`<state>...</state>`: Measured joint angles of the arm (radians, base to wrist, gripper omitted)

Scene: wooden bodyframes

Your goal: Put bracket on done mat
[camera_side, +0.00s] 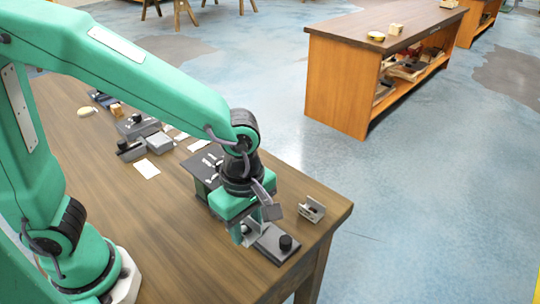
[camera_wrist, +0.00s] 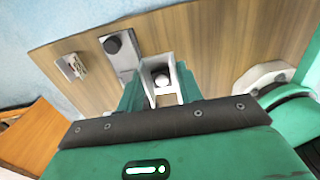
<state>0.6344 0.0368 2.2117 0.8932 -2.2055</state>
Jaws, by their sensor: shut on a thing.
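My gripper (camera_side: 246,226) points down low over the front right part of the table. It is shut on a light grey, U-shaped bracket (camera_wrist: 147,82), held between the two green fingers in the wrist view. A small round shape shows within its opening. The held bracket also shows below my gripper in the side view (camera_side: 249,239). Whether it touches the table is unclear. Another grey bracket (camera_side: 311,208) sits near the right table edge; it also shows in the wrist view (camera_wrist: 71,67). I cannot make out which surface is the done mat.
A flat grey plate with a black knob (camera_side: 285,242) lies right beside the held bracket. A dark panel with white marks (camera_side: 207,164) stands behind my gripper. Grey blocks (camera_side: 158,143) and a white card (camera_side: 147,169) lie farther left. The table's middle front is clear.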

